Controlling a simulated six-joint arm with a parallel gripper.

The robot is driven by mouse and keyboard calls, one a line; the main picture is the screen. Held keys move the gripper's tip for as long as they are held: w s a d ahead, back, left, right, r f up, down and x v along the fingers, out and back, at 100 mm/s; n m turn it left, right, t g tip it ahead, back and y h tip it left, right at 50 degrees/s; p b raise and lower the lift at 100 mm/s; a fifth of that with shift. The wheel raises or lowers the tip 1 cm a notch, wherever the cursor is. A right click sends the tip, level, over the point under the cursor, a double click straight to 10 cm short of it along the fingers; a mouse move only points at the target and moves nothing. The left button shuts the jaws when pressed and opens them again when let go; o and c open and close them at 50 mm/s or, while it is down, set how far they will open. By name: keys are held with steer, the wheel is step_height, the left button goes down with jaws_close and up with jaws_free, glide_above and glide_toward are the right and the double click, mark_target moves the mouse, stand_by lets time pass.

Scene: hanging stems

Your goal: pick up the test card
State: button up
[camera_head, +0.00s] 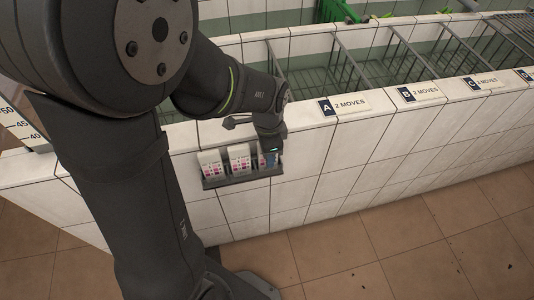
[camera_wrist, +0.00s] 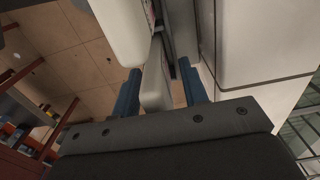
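Three white cards with pink patches stand in a dark rack (camera_head: 243,181) on the tiled wall: a left card (camera_head: 209,163), a middle card (camera_head: 239,158) and a right one mostly hidden by my gripper (camera_head: 269,155). I cannot tell which is the test card. In the wrist view my gripper (camera_wrist: 158,68) has its two blue fingers on either side of a white card end (camera_wrist: 156,90). Narrow gaps show between the fingers and this card, so the gripper looks open around it. Another white card (camera_wrist: 122,30) is close beyond the left finger.
The white tiled wall (camera_head: 310,170) carries the rack. Label plates marked A (camera_head: 344,105), B (camera_head: 419,93) and C (camera_head: 482,82) lie along its top. Behind are green-lined basins with metal bars (camera_head: 345,60). Brown tiled floor (camera_head: 400,250) is open in front.

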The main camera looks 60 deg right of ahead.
steer(key=shift+f, duration=0.25)
jaws_close()
